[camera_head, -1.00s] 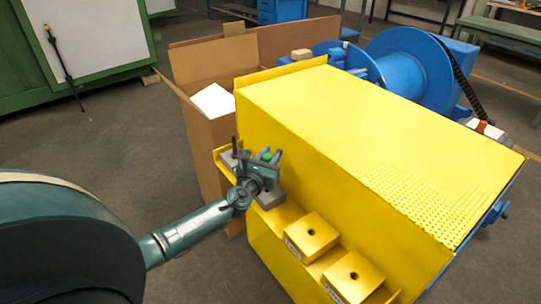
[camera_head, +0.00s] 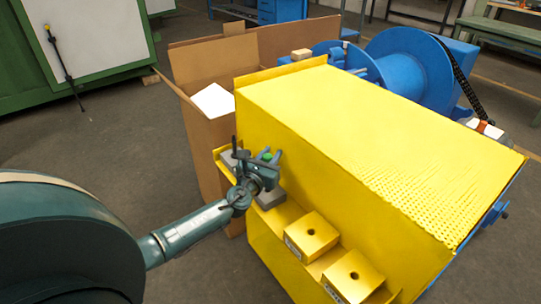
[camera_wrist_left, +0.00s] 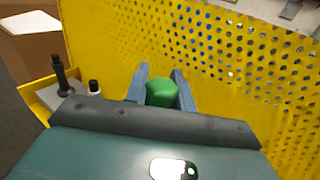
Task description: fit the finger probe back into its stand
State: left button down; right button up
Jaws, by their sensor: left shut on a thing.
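The finger probe shows as a green knob (camera_wrist_left: 162,93) between the two blue-grey fingers of my left gripper (camera_wrist_left: 161,84). The green knob (camera_head: 267,157) also shows in the head view; the rest of the probe is hidden. My left gripper (camera_head: 267,155) is shut on it, above the shelf on the near side of the yellow guard. A grey block (camera_head: 270,199) on the shelf lies just below the gripper. It may be the probe's stand; I cannot tell if the probe touches it. My right gripper is not in view.
Two yellow blocks with holes (camera_head: 312,236) (camera_head: 353,274) sit along the shelf. The yellow guard (camera_head: 345,140) rises close beside the gripper. A cardboard box (camera_head: 205,140) stands behind.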

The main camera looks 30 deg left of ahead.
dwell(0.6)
pick_arm(q)
jog(key=shift+f+b, duration=0.5)
jog(key=shift+b, duration=0.1)
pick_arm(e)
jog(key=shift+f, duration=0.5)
